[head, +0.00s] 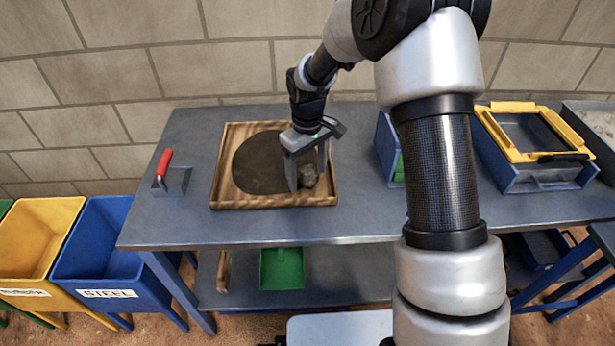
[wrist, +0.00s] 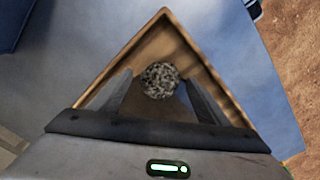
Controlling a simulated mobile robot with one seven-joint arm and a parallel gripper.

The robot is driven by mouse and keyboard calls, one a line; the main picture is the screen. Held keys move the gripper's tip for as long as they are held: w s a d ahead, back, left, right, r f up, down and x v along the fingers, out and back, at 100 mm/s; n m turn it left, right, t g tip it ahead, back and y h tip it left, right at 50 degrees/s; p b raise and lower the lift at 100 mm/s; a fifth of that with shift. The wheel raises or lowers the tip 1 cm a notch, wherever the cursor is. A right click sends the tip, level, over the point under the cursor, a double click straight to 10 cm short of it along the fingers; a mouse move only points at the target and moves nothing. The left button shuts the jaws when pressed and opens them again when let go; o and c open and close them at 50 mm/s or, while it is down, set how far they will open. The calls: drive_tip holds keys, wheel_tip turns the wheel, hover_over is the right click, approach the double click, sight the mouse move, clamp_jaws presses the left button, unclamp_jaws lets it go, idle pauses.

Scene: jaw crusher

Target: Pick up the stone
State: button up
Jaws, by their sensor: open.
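The stone (head: 309,175) is a rough grey, speckled lump. It lies in the right part of a wooden tray (head: 226,196) on the grey table. My gripper (head: 307,183) points down over the tray, with its fingers around the stone. In the wrist view the stone (wrist: 159,80) shows between the two fingertips (wrist: 156,82), with a gap on each side that looks clear. The gripper is open. I cannot tell the exact height of the fingertips above the tray floor.
A dark round patch (head: 259,164) lies in the tray. A blue box with a yellow frame (head: 540,175) stands right on the table (head: 190,225). Yellow (head: 35,245) and blue (head: 100,255) bins stand at left.

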drive_tip(key=c, duration=1.3)
drive_tip(key=shift+c, duration=0.6)
drive_tip(key=shift+r, duration=0.1)
